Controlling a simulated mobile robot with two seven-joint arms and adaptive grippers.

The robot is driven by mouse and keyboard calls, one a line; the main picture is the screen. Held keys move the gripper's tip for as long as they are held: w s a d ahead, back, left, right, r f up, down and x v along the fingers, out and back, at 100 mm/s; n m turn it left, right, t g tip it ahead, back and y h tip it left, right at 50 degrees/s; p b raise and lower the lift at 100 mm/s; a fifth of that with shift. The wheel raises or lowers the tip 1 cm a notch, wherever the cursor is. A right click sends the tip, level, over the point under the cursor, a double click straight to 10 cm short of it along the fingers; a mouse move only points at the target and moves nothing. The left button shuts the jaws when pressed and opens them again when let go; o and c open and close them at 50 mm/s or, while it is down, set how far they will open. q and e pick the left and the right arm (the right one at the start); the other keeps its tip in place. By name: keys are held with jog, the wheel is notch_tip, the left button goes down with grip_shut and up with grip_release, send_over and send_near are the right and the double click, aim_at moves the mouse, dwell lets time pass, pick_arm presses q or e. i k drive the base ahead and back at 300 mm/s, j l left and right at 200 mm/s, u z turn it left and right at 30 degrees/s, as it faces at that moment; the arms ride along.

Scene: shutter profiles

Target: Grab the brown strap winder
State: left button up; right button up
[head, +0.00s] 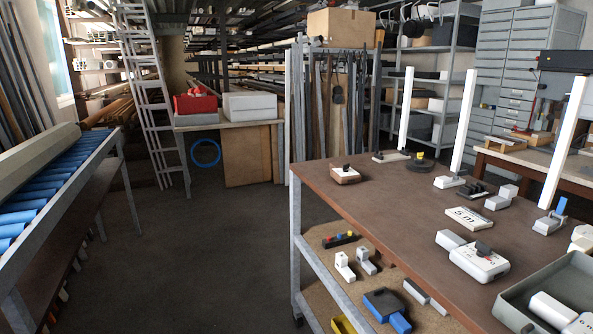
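A small brown block-shaped device with a white top and a dark knob, which looks like the brown strap winder (346,177), sits near the far left corner of the brown workbench top (385,205). It stands apart from the other items, with bare bench around it. Neither of my grippers shows in the head view.
Small devices and a grey tray (510,300) fill the bench's right side. A roller conveyor (45,190) stands left; open floor (200,260) lies between.

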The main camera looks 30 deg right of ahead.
aim_at(336, 172)
jog(key=i+z, duration=0.3)
jog(key=i+j+z, duration=0.35)
jog(key=i, duration=0.15)
jog(key=i+j+z, duration=0.15)
jog(key=i+z, duration=0.15)
jog(key=i+j+z, duration=0.2)
jog(key=z, duration=0.2)
jog(key=i+j+z, duration=0.2)
jog(key=z, duration=0.2)
jog(key=i+j+z, duration=0.15)
jog(key=j+z, duration=0.15)
jog(key=z, duration=0.15)
